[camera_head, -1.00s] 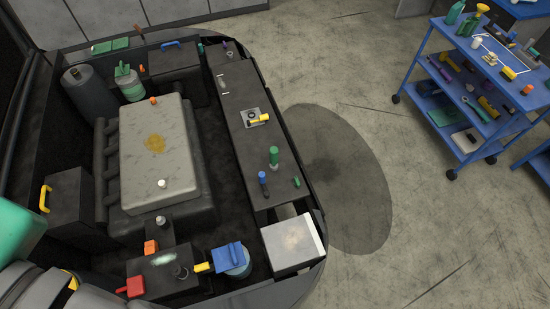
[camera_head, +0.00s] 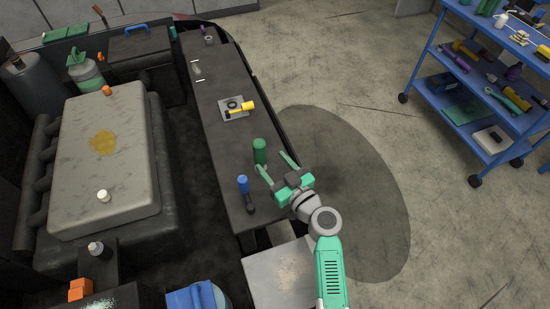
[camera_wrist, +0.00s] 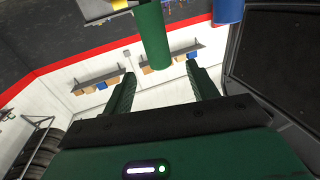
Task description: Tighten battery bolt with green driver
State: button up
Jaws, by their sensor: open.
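The green driver (camera_head: 260,150) stands upright, handle up, on the dark bench strip. Its green handle (camera_wrist: 152,35) shows in the wrist view ahead of the gap between my fingers. My gripper (camera_head: 274,167) is open and empty, just to the right of and below the green driver. I cannot tell whether a finger touches it. A black box with orange caps (camera_head: 80,290) at the lower left may be the battery; most of it is cut off by the frame edge, and I cannot make out its bolt.
A yellow-handled tool (camera_head: 242,107) lies on a small plate farther up the bench. A pale block (camera_head: 280,277) sits below the bench. A blue cart (camera_head: 480,95) stands at the right; floor between is clear.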

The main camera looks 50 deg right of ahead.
aim_at(263, 150)
jog(key=shift+w, duration=0.2)
jog(key=x, duration=0.2)
jog(key=shift+w+d+r, duration=0.1)
jog(key=shift+w+r, duration=0.05)
jog(key=shift+w, duration=0.1)
jog(key=x, duration=0.5)
jog(key=shift+d+r, duration=0.1)
jog(key=shift+c, duration=0.2)
grip_shut()
